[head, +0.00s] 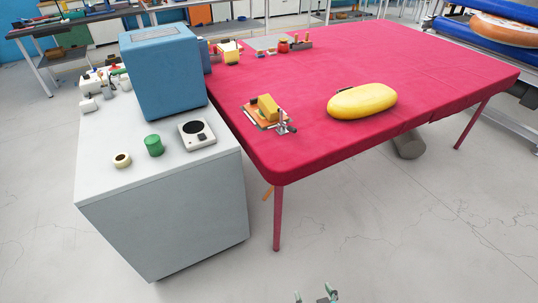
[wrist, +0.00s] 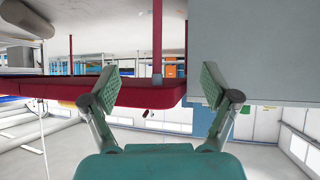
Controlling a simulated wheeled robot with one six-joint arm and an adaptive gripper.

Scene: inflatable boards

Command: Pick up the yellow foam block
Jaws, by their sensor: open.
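A small yellow block (head: 268,107) sits on a small orange-brown board (head: 254,115) near the front left corner of the red-covered table (head: 330,60). A metal clamp-like piece (head: 283,123) stands at the board's front right. My gripper (head: 315,294) shows only as fingertips at the bottom edge of the head view, in front of the table and well apart from the block. In the wrist view my gripper (wrist: 160,88) is open, with nothing between its two green-padded fingers. The yellow block cannot be made out in the wrist view.
A large yellow oval float (head: 362,101) lies right of the block. A grey cabinet (head: 170,215) beside the table bears a blue box (head: 162,75), a green cylinder (head: 154,145), a tape roll (head: 122,160) and a scale-like device (head: 197,134). Floor before the table is clear.

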